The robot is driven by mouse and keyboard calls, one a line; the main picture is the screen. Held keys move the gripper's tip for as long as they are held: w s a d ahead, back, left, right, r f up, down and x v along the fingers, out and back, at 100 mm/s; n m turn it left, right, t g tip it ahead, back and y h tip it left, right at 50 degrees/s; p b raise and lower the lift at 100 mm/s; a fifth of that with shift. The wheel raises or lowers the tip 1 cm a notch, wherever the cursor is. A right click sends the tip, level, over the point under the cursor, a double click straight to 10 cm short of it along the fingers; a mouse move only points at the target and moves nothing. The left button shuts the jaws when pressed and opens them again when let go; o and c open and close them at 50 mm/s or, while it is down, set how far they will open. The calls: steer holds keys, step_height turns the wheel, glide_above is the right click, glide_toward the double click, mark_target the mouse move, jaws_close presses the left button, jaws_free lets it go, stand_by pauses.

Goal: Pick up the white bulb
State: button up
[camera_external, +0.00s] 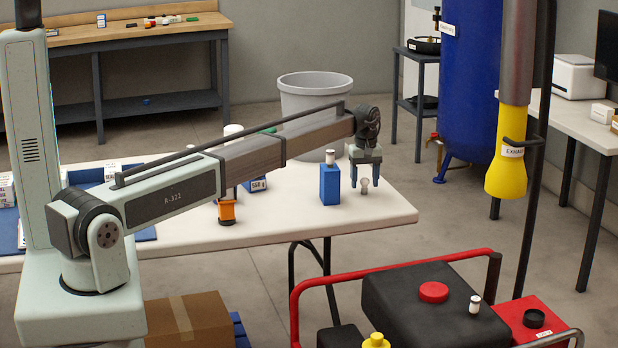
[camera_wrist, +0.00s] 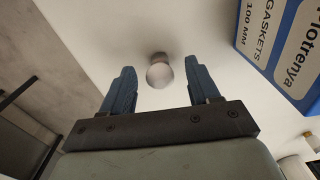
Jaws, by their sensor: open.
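The white bulb (camera_external: 364,186) is small and round and stands on the white table (camera_external: 300,222) near its right end. My gripper (camera_external: 365,185) is open and points down, just above or around the bulb in the external view. In the wrist view the bulb (camera_wrist: 160,72) shows ahead of the fingertips, roughly centred between the two blue fingers of my gripper (camera_wrist: 158,82). Nothing is held. I cannot tell whether the fingers are level with the bulb.
An orange item (camera_external: 227,210) stands farther left. The table's right edge is close by.

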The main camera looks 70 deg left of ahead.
steer(key=shift+c, duration=0.2)
steer(key=c, duration=0.9)
steer(key=shift+r, duration=0.15)
